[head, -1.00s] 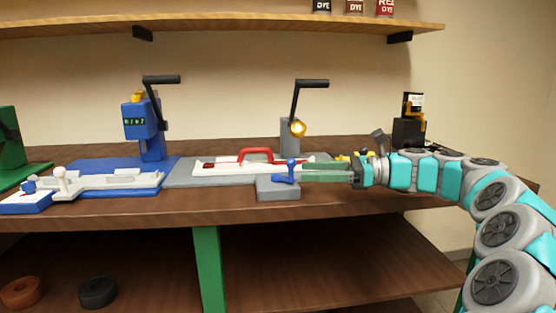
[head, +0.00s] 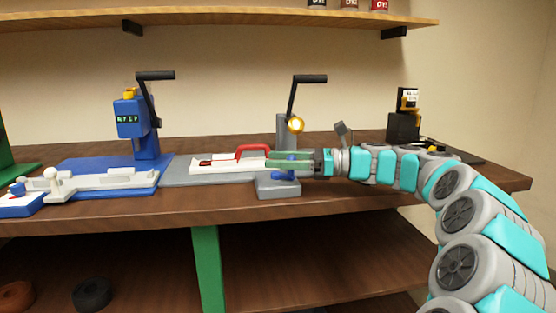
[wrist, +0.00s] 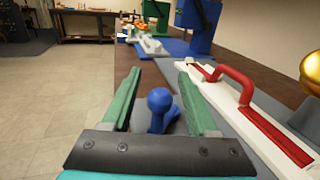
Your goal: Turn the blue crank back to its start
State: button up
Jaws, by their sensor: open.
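The blue crank (head: 282,176) sits on a grey block (head: 268,188) at the front of the grey fixture. Its round knob shows in the wrist view (wrist: 158,100), between my two green fingers. My gripper (head: 270,160) is open, its fingers reaching left over the crank and covering part of it in the head view. In the wrist view my gripper (wrist: 159,72) has one finger on each side of the knob, with a gap visible on both sides.
A white slide with a red handle (wrist: 235,82) lies close to the right finger in the wrist view. A grey post with a black lever (head: 310,79) and a gold knob (head: 295,125) stands behind my gripper. A blue press (head: 132,117) stands to the left.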

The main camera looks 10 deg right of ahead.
jog(key=shift+a, duration=0.15)
grip_shut()
dwell(0.4)
